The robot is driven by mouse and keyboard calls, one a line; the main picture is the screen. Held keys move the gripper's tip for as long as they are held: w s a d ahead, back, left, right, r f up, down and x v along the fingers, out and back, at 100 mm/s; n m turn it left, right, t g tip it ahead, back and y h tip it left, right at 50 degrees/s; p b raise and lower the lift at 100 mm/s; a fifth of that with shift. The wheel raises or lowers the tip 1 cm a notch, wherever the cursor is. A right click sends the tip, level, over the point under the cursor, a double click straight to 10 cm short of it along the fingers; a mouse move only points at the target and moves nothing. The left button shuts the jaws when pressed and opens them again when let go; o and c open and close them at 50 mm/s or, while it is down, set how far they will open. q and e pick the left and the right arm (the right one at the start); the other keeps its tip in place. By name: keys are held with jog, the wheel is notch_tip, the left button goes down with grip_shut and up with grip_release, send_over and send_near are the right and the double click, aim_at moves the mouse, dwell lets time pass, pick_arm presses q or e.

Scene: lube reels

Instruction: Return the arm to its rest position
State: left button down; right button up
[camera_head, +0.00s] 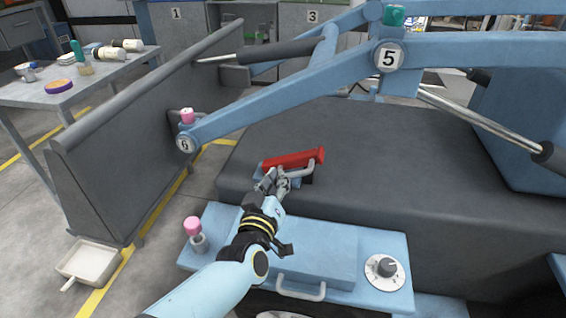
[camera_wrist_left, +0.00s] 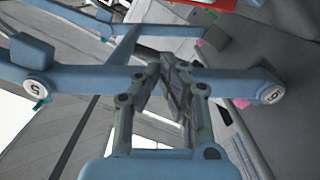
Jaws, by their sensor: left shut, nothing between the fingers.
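My left arm (camera_head: 215,283) comes in from the bottom left in the head view and reaches up over the light-blue panel. Its gripper (camera_head: 277,180) is shut and empty, in front of the red bar (camera_head: 292,159) with a grey handle. From this angle I cannot tell whether the fingertips touch the handle. In the left wrist view the gripper's fingers (camera_wrist_left: 166,72) come together in front of a blue linkage arm (camera_wrist_left: 85,80), with nothing seen between them. My right gripper is in neither view.
The blue panel holds a dial (camera_head: 386,268), a front handle (camera_head: 301,290) and a pink-capped fitting (camera_head: 195,233). Blue linkage arms (camera_head: 270,98) cross above. A dark grey wall (camera_head: 125,150) stands left; a white tray (camera_head: 90,262) lies on the floor. A side table (camera_head: 30,92) holds bottles.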

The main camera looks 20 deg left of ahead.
pick_arm(q)
jog(key=shift+v, duration=0.95)
